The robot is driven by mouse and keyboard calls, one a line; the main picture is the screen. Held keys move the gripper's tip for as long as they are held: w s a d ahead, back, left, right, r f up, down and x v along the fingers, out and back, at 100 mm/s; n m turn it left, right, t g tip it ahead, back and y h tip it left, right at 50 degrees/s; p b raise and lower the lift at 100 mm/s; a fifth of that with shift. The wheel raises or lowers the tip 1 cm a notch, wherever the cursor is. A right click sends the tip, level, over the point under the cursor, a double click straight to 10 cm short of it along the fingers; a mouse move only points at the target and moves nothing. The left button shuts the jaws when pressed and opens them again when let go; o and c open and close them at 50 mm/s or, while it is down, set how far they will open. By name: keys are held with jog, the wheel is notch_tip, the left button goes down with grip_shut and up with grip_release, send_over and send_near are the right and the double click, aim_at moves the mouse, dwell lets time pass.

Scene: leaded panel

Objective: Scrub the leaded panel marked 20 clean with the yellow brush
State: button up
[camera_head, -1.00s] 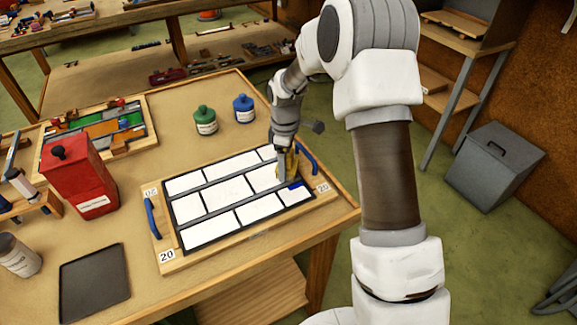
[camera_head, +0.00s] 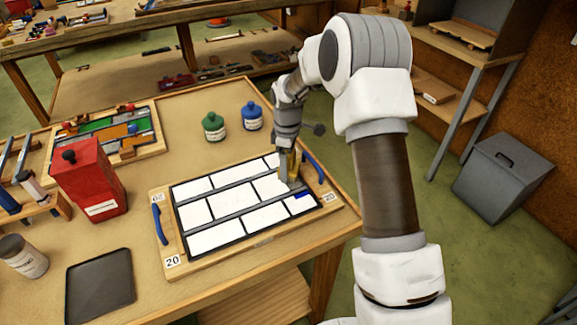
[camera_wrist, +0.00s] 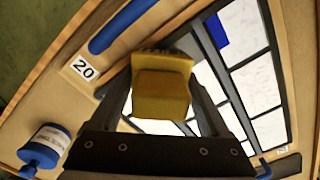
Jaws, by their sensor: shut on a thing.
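The leaded panel marked 20 (camera_head: 228,208) lies flat on the wooden bench, in a wooden frame with blue side handles. Its panes are white between dark grey strips. A blue patch (camera_head: 302,195) shows at the right end of its near row, and also in the wrist view (camera_wrist: 217,30). My gripper (camera_head: 288,172) is over the right part of the panel, shut on the yellow brush (camera_wrist: 162,85). The brush's block fills the space between the fingers in the wrist view. Its bristles are mostly hidden, so I cannot tell whether they touch the glass.
Green (camera_head: 214,126) and blue (camera_head: 252,116) bottles stand behind the panel. A second coloured panel (camera_head: 108,136) lies further back. A grey bin (camera_head: 503,178) stands on the floor at right.

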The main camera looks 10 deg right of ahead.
aim_at(266, 157)
jog(key=shift+w, duration=0.1)
jog(key=shift+w+a+p, duration=0.15)
jog(key=shift+w+a, duration=0.1)
jog(key=shift+w, duration=0.4)
jog(key=shift+w+a+p, duration=0.15)
jog(key=shift+w+a, duration=0.1)
jog(key=shift+w, duration=0.4)
jog(key=shift+w+a, duration=0.25)
jog(key=shift+w, duration=0.5)
jog(key=shift+w+a, duration=0.25)
jog(key=shift+w, duration=0.45)
jog(key=shift+w+p, duration=0.1)
jog(key=shift+p, duration=0.2)
jog(key=shift+w+a, duration=0.25)
jog(key=shift+w, duration=0.45)
jog(key=shift+w+a, duration=0.2)
jog(key=shift+w, duration=0.45)
jog(key=shift+s+a, duration=0.2)
jog(key=shift+a, duration=0.4)
jog(key=shift+s+a, duration=0.2)
jog(key=shift+a, duration=0.4)
